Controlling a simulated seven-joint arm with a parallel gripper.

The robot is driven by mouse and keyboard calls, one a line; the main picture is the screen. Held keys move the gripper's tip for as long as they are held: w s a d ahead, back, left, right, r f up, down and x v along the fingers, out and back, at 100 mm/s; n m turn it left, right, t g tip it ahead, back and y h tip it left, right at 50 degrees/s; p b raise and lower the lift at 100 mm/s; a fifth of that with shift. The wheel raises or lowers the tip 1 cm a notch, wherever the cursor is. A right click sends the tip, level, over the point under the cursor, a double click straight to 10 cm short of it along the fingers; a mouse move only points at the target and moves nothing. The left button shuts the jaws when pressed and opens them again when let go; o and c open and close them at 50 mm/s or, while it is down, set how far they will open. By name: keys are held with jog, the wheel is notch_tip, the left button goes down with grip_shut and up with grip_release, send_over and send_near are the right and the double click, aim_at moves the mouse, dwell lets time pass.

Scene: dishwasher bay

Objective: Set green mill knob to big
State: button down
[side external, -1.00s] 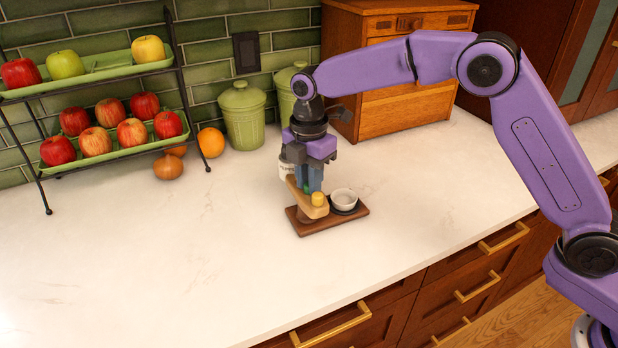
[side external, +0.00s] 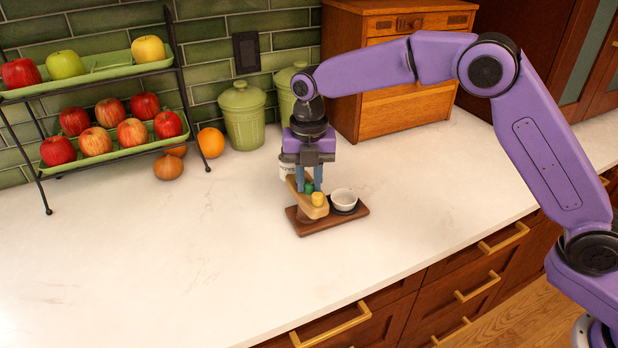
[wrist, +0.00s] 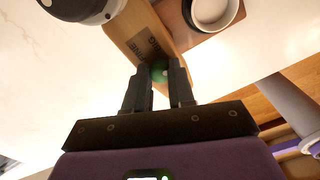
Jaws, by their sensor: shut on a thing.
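The mill's green knob (side external: 308,188) sits on a tan wooden arm (side external: 294,185) above a dark wooden base (side external: 340,221). My gripper (side external: 309,186) points down over the mill. In the wrist view my gripper (wrist: 159,75) is shut on the green knob (wrist: 159,71), one finger on each side. Dark lettering shows on the tan wood (wrist: 140,35) beyond the knob, but I cannot read the setting. The fingers hide part of the knob.
Green canisters (side external: 243,115), an orange (side external: 210,142) and a fruit rack (side external: 110,160) are farther back. The counter at left is clear.

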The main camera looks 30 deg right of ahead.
aim_at(309, 184)
jog(key=shift+r, duration=0.1)
dwell(0.4)
jog(key=c, duration=0.9)
grip_release()
jog(key=shift+c, duration=0.2)
notch_tip(309, 184, up, 17)
jog(key=shift+r, duration=0.2)
jog(key=shift+s, duration=0.1)
